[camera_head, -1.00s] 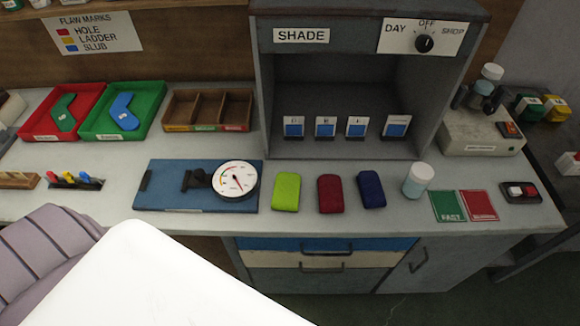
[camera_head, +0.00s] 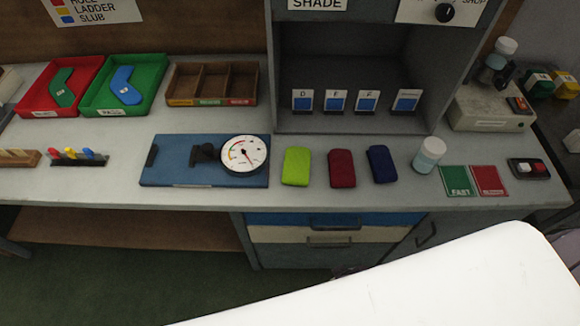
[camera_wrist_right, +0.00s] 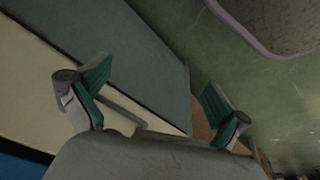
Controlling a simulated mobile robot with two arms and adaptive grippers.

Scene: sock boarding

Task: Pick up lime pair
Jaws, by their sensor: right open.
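The lime pair (camera_head: 296,166) is a folded bright green bundle lying on the grey workbench (camera_head: 225,204), between the dial gauge and a dark red pair. My right gripper (camera_wrist_right: 155,100) shows only in its wrist view, open and empty, with its two teal-padded fingers spread apart. In that view it faces the drawer fronts and the green floor, away from the lime pair. My left gripper is not in view.
A dark red pair (camera_head: 341,168), a navy pair (camera_head: 382,164) and a white-capped jar (camera_head: 429,155) stand to the right. A blue board with a dial gauge (camera_head: 243,155) lies to the left. The shade booth (camera_head: 365,75) rises behind. Bare bench lies in front of the pairs.

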